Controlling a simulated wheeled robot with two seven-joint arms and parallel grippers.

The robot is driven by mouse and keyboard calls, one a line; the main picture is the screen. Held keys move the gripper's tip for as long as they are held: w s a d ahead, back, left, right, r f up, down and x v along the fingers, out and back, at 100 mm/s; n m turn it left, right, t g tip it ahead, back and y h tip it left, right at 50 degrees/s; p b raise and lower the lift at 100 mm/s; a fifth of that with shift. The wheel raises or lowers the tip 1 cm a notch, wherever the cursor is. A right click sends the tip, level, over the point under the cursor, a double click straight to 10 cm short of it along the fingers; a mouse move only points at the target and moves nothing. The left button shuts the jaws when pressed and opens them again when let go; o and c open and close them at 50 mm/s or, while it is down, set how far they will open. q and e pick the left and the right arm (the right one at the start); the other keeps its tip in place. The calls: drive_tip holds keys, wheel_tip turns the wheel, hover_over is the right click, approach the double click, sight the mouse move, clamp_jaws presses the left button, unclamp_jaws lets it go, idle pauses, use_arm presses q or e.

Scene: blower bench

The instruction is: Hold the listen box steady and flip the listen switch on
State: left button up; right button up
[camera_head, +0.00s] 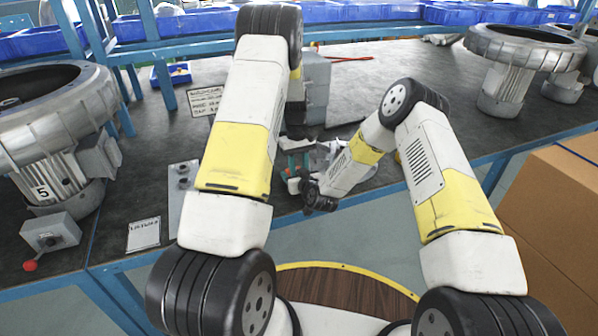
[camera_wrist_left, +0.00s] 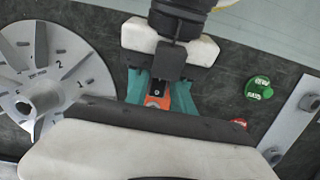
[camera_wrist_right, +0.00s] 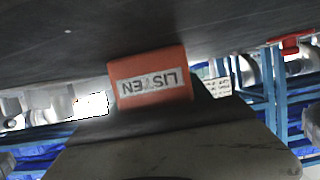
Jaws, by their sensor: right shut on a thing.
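The orange listen box (camera_wrist_right: 152,78) shows its LISTEN label upside down in the right wrist view. In the left wrist view the same box (camera_wrist_left: 157,102) is a small orange patch with a dark part; I cannot make out the switch position. My right gripper (camera_wrist_left: 158,92) is shut on the box, its teal fingers on either side. In the head view the right gripper (camera_head: 294,165) is low over the bench edge. My left gripper (camera_head: 300,138) is close beyond the box, mostly hidden behind its own arm. Its pale body fills the lower left wrist view; its fingertips are hidden.
A numbered disc (camera_wrist_left: 40,85) lies beside the box. A green button (camera_wrist_left: 258,88), a red button (camera_wrist_left: 238,124) and a metal plate (camera_wrist_left: 296,112) are on the other side. Blower 5 (camera_head: 45,140) stands left; another blower (camera_head: 515,65) stands back right. Cardboard boxes (camera_head: 555,210) are at right.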

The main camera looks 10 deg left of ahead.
drive_tip(key=shift+f, duration=0.1)
use_arm(q)
wheel_tip(320, 180, up, 12)
drive_tip(key=w, duration=0.1)
drive_tip(key=shift+w+a, duration=0.15)
drive_tip(key=shift+a, duration=0.3)
use_arm(e)
drive_tip(key=o, duration=1.6)
drive_tip(key=shift+s, duration=0.1)
